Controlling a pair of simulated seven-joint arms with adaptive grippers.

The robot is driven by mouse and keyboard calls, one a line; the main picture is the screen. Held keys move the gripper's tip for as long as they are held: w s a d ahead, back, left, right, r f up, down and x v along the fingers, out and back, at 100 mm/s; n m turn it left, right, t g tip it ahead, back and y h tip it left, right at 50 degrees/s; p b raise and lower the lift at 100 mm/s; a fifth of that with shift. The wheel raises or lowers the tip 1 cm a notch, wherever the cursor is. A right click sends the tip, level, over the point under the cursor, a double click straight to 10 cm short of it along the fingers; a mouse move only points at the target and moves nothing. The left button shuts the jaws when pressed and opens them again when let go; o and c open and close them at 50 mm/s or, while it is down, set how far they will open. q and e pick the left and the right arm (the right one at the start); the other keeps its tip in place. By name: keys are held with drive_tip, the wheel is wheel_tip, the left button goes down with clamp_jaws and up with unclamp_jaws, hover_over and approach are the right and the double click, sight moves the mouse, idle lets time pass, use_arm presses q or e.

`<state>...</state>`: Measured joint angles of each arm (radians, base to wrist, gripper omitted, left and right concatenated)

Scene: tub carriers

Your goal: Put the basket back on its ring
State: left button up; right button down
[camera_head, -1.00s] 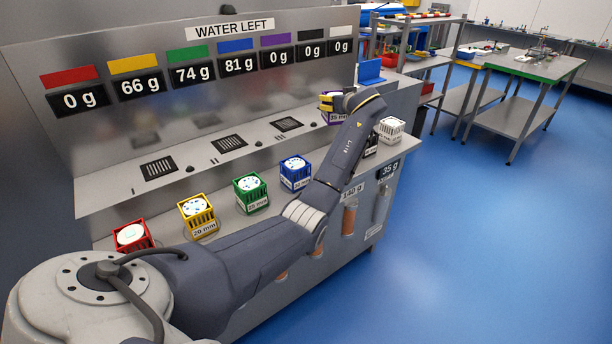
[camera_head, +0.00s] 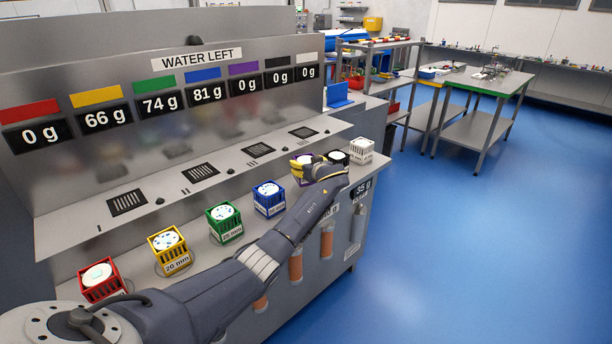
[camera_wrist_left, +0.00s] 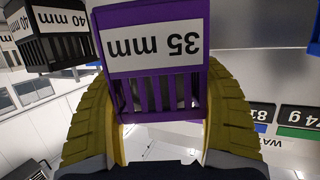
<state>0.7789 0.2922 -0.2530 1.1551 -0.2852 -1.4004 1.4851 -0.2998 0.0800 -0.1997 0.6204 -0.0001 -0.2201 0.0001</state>
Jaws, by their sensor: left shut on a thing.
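The purple basket (camera_head: 305,159), labelled 35 mm, is in the row on the bench between the blue and black baskets, partly hidden by my left gripper (camera_head: 302,168). In the left wrist view, the purple basket (camera_wrist_left: 160,62) sits between the two yellow finger pads of my left gripper (camera_wrist_left: 160,115), which is shut on it. Its label reads upside down there. The ring under it is hidden, and I cannot tell whether the basket touches it. My right gripper is not in view.
The black basket (camera_head: 336,158) is close beside the purple one; it also shows in the left wrist view (camera_wrist_left: 55,45). The blue basket (camera_head: 268,198) is on the other side. Green, yellow, red and white baskets fill the row. The WATER LEFT panel (camera_head: 180,100) stands behind.

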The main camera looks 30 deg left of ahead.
use_arm(q)
drive_tip(key=shift+f, duration=2.1)
drive_tip(key=o, duration=1.6)
drive_tip(key=shift+f, duration=0.2)
drive_tip(key=shift+r, duration=0.15)
